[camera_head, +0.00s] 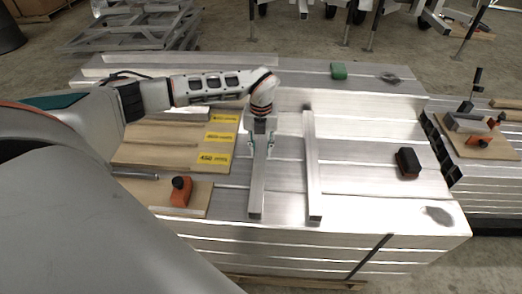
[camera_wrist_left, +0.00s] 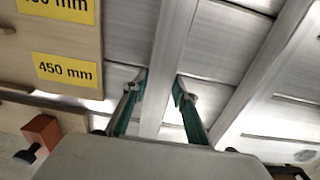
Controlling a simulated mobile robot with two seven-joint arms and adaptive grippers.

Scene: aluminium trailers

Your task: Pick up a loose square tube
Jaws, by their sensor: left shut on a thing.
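Two loose square tubes lie on a stack of wide aluminium profiles, running front to back in the head view. My left gripper (camera_head: 262,146) is over the left tube (camera_head: 257,188), with a finger on each side of it. The wrist view shows the green fingers (camera_wrist_left: 159,92) shut on this tube (camera_wrist_left: 165,65), which passes between them. Whether the tube is lifted off the stack is hard to tell. The right tube (camera_head: 313,170) lies to the right, apart from the gripper; it also shows in the wrist view (camera_wrist_left: 265,75). My right gripper is not in view.
Left of the tubes is a wooden board with yellow labels (camera_head: 215,160), one reading 450 mm, and an orange block (camera_head: 181,192). A second stack (camera_head: 478,170) holds tools.

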